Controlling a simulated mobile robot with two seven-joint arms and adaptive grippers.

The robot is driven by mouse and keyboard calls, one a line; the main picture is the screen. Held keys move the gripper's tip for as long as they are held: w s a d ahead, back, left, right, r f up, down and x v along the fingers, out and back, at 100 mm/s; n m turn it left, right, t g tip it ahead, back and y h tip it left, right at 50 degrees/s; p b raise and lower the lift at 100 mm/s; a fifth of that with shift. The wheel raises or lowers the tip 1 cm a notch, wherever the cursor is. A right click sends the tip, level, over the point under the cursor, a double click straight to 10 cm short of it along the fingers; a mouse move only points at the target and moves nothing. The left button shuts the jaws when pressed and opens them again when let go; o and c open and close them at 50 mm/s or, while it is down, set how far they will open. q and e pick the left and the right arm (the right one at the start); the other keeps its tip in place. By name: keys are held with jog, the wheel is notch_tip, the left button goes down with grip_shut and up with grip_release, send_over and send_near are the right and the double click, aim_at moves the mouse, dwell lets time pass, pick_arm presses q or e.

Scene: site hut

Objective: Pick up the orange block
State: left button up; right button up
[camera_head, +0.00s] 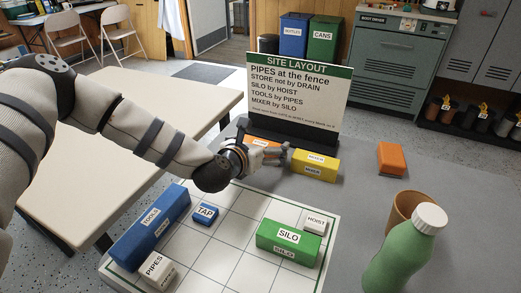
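An orange block (391,158) lies alone on the grey table right of the sign. A second orange block (262,143) shows in part at the foot of the sign, mostly hidden behind my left gripper (275,154). My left gripper is at this second block and just left of the yellow MIXER block (314,165). Its fingers are small and overlap the orange, so I cannot tell whether they are open or shut on it. My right gripper is not in view.
A SITE LAYOUT sign (297,98) stands behind. The white grid board (222,243) bears the blue TOOLS block (150,228), blue TAP block (205,214), white PIPES block (156,271), green SILO block (288,243) and white HOIST block (315,222). A green bottle (402,256) and brown cup (405,205) stand right.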

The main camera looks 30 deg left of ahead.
pick_arm(q)
jog(key=c, duration=0.6)
jog(key=shift+r, duration=0.1)
